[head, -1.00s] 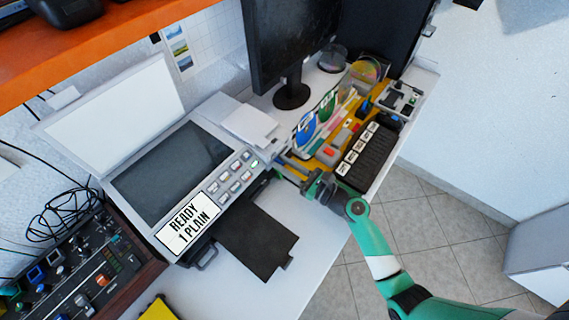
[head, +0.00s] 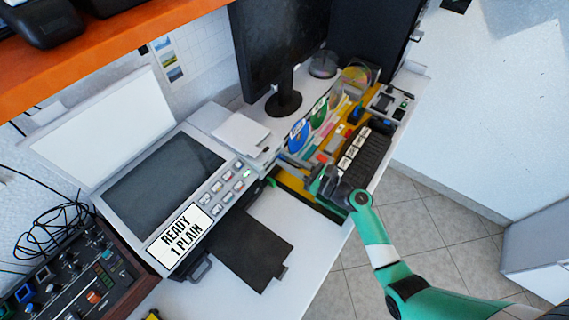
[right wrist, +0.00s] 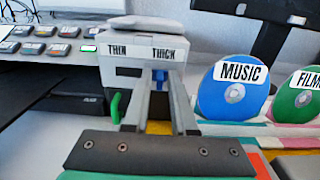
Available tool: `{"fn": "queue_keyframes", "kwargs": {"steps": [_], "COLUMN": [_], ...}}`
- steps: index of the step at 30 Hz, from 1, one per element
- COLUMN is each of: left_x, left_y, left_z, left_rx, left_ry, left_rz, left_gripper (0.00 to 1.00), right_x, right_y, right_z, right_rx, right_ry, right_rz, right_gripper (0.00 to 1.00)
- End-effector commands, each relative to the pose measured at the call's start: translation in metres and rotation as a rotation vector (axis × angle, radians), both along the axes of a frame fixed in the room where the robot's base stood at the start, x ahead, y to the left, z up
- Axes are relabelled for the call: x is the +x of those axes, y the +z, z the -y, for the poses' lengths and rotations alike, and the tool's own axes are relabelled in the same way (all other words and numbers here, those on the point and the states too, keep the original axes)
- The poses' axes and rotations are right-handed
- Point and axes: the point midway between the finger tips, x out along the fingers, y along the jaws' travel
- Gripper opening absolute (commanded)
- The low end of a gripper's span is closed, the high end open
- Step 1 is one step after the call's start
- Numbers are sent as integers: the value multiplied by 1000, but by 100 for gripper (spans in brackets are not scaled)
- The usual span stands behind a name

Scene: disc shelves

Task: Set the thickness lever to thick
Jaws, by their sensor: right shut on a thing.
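The thickness scale with its "THIN" and "THICK" labels is on the end face of the grey printer (right wrist: 112,75), in the right wrist view. My right gripper (right wrist: 160,80) is in front of that face, its two fingers below the "THICK" label. It is shut on a small bluish lever (right wrist: 160,74), mostly hidden between the fingers. In the head view my right gripper (head: 292,164) reaches in from the right to the right end of the printer (head: 215,190); the lever is too small to make out there. My left gripper is not in view.
A green handle (right wrist: 116,107) sits left of the fingers. Discs labelled "MUSIC" (right wrist: 234,88) and "FILM" (right wrist: 297,95) stand to the right. A dark paper tray (head: 245,250) juts from the printer front. A black slotted rack (head: 368,155) is by the arm.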

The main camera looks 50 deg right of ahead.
Motion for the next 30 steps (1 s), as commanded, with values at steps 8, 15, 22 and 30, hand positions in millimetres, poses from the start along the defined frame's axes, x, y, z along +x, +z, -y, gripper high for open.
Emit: {"fn": "queue_keyframes", "kwargs": {"steps": [8,15,22,30], "left_x": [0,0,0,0], "left_y": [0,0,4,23], "left_z": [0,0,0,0], "left_rx": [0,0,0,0], "left_ry": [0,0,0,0], "left_rz": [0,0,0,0], "left_gripper": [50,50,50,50], "right_x": [-1,0,-10,-69], "right_y": [-2,-1,0,1], "right_z": [3,2,4,11], "right_rx": [-1,-1,-1,1], "right_ry": [-10,-7,-9,-14], "right_rz": [-4,-2,-3,-5], "right_gripper": [40,40,40,40]}}
